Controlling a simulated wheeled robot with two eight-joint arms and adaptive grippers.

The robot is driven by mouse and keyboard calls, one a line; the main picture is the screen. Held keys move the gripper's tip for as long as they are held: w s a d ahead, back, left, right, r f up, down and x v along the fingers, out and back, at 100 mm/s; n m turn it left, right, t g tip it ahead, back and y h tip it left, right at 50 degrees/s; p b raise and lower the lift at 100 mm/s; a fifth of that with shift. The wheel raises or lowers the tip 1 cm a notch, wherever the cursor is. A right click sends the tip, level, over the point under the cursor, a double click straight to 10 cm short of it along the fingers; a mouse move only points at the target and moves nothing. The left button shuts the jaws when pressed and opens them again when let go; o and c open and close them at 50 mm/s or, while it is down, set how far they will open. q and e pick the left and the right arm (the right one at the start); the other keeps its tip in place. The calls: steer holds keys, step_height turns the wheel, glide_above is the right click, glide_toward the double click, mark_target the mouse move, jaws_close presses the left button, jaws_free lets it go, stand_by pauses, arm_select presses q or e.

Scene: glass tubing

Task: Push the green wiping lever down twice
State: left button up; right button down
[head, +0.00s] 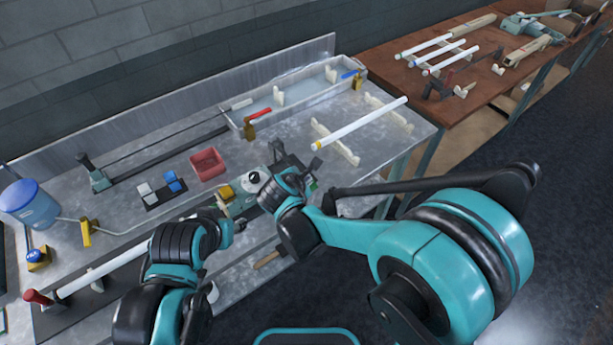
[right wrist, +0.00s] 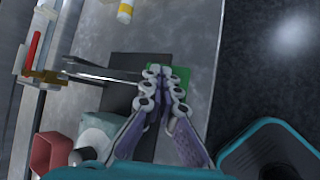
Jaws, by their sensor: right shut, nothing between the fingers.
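A green piece, which I take for the wiping lever, shows in the right wrist view (right wrist: 183,79) at the edge of a dark plate (right wrist: 125,72). My right gripper (right wrist: 165,72) is shut and empty, its fingertips over the dark plate and partly over the green piece. I cannot tell whether they touch it. In the head view only a small bit of green (head: 313,186) shows beside my right wrist; my arm hides the rest. My left gripper (head: 238,226) is at the bench's front edge, left of the right one; its fingers are too unclear to tell.
A white tube (head: 360,124) lies on supports at the right of the metal bench. A blue container (head: 30,205) is at left.

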steer(key=shift+f+b, duration=0.4)
steer(key=shift+f, duration=0.05)
stand_by(0.3)
steer(key=shift+r, duration=0.1)
stand_by(0.5)
steer(key=shift+r+p, duration=2.1)
steer(key=shift+r, duration=0.55)
steer(key=shift+r, duration=0.1)
step_height(320, 180, up, 5)
steer(key=p, duration=0.3)
steer(key=shift+p, duration=0.4)
